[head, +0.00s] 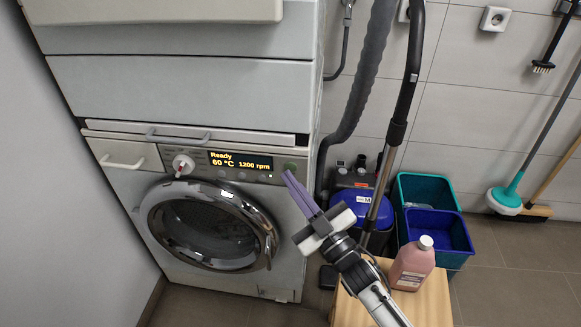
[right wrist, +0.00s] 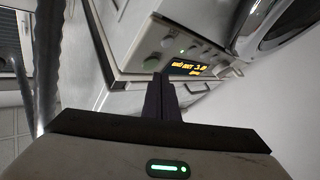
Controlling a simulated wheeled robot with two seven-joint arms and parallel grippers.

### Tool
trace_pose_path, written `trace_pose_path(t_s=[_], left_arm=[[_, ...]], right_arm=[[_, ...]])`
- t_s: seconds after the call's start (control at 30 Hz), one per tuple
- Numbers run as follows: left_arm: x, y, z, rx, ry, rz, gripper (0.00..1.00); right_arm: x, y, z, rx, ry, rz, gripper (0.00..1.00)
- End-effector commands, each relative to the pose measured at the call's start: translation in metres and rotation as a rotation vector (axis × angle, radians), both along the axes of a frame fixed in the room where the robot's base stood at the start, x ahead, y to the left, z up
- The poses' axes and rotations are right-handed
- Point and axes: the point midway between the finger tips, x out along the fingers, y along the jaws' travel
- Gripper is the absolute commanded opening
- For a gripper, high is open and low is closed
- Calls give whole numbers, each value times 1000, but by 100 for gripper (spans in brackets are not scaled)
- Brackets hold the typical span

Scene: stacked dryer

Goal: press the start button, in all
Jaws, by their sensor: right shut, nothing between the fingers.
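The washing machine (head: 222,190) stands under another appliance, its round door closed. Its display (head: 240,161) is lit and reads "Ready 60 °C 1200 rpm". At the right end of the panel is a greenish round button (head: 290,166), likely the start button. My right gripper (head: 287,175) is shut and empty, its purple fingertips just below that button. In the right wrist view the fingertips (right wrist: 160,77) point at the panel near the lit display (right wrist: 187,69) and a pale round button (right wrist: 153,64). I cannot tell whether they touch it. My left gripper is not in view.
A dial (head: 183,164) sits left of the display. A handle (head: 178,135) juts out above the panel. A vacuum hose (head: 362,85), teal and blue buckets (head: 430,190) and a wooden stool (head: 435,300) with a pink bottle (head: 411,266) stand at the right.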

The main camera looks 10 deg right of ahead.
Motion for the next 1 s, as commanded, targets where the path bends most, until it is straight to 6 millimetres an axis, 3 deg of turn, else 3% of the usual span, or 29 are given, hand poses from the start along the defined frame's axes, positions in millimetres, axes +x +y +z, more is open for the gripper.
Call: trace_pose_path(t_s=[1.0], left_arm=[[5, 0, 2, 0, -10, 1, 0]], right_arm=[[0, 0, 0, 0, 0, 0, 0]])
